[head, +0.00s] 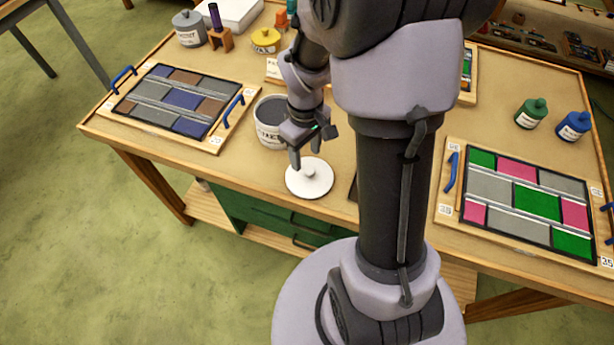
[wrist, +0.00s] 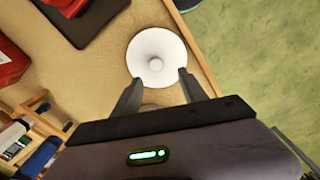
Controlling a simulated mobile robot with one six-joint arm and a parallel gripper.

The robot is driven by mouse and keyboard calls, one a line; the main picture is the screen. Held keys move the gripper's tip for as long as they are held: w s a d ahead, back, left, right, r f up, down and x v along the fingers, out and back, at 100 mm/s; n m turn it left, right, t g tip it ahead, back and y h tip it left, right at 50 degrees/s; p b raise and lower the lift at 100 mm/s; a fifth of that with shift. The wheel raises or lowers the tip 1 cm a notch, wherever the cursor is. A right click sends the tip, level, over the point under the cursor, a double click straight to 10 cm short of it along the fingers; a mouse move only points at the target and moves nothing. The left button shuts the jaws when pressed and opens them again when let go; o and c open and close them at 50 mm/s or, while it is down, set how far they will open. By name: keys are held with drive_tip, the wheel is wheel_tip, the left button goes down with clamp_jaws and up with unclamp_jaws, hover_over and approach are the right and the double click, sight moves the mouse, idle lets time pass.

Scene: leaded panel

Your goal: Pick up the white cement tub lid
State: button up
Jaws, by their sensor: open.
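The white lid (head: 310,178) lies flat near the front edge of the wooden table, with a small round knob in its middle. In the wrist view the lid (wrist: 158,60) is just beyond my fingertips, its knob roughly centred between them. My gripper (head: 305,160) is open and empty above the lid's far side; it also shows in the wrist view (wrist: 158,80). The grey tub (head: 268,135) stands open, without a lid on it, just behind and left of the lid, partly hidden by my gripper.
A panel with blue handles (head: 180,104) lies on the left and a green and pink panel (head: 520,200) on the right. Two bottles (head: 531,114) stand at the back right. A lidded grey pot (head: 189,28) and a yellow pot (head: 265,40) stand at the back left.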

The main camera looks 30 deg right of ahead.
sight(310, 170)
drive_tip(key=f+b, duration=0.1)
drive_tip(key=f, duration=0.1)
drive_tip(key=f+b, duration=0.1)
drive_tip(key=f, duration=0.1)
drive_tip(key=f+b, duration=0.1)
drive_tip(key=f, duration=0.1)
drive_tip(key=shift+s+d+f, duration=0.1)
drive_tip(key=shift+s+d, duration=0.25)
drive_tip(key=shift+d, duration=0.05)
clamp_jaws()
